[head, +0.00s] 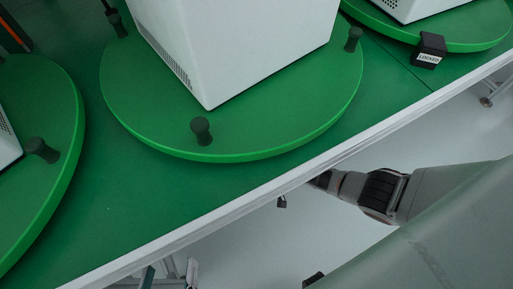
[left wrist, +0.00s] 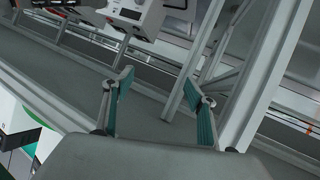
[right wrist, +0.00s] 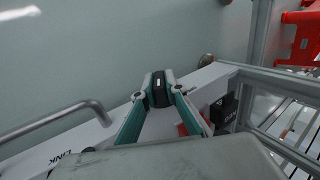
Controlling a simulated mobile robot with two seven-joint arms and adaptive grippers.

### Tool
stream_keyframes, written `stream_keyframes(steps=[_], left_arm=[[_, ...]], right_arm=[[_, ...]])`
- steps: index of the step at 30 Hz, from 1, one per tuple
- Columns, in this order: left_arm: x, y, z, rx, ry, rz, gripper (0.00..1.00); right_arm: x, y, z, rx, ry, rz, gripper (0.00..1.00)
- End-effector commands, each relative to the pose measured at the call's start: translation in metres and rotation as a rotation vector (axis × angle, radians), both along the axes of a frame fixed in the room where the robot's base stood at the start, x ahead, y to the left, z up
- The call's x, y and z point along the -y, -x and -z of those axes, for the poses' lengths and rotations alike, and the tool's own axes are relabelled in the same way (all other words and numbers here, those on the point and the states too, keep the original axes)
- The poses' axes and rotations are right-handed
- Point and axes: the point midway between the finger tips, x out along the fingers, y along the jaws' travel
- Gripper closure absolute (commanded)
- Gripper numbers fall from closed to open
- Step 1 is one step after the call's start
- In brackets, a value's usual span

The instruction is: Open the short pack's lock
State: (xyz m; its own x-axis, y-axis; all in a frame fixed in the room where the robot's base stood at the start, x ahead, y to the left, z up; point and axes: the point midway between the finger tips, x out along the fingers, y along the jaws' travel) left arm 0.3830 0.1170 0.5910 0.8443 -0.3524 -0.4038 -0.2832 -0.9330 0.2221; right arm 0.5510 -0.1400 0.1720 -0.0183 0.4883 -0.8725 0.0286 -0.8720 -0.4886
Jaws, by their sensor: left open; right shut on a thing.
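A black block labelled LOCKED (head: 429,50) sits at the front edge of the right turntable (head: 478,38), which bears a white box (head: 415,8). I cannot tell which box is the short pack. My left gripper (left wrist: 160,103) is open and empty in the left wrist view, apart from any lock, with metal frame legs beyond it. My right gripper (right wrist: 161,90) is shut on a black piece (right wrist: 160,92) at a white beam marked LINK (right wrist: 83,150). A black block with a white label (right wrist: 222,112) stands beside the right finger.
The middle turntable (head: 270,130) bears a large white box (head: 235,50) and black knobs (head: 201,130). Another turntable (head: 60,120) is at the left. The table's white front edge (head: 215,220) runs diagonally. A grey bar handle (right wrist: 55,125) and red rack (right wrist: 300,40) flank the beam.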

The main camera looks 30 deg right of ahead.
Motion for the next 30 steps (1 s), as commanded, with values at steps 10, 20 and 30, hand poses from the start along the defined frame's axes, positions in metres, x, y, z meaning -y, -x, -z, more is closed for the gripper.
stream_keyframes(steps=[10, 20, 30], left_arm=[[-0.0108, -0.0045, -0.0034, 0.021, -0.079, 0.020, 0.43], [-0.0103, -0.0046, -0.0038, 0.021, -0.076, 0.019, 0.43], [-0.0105, -0.0043, -0.0032, 0.019, -0.077, 0.018, 0.43]], right_arm=[[-0.0021, 0.0015, -0.0002, 0.002, 0.064, -0.001, 1.00], [-0.0016, 0.0011, -0.0001, 0.002, 0.063, -0.001, 0.72], [0.0001, -0.0002, -0.0021, 0.004, 0.063, 0.000, 0.72]])
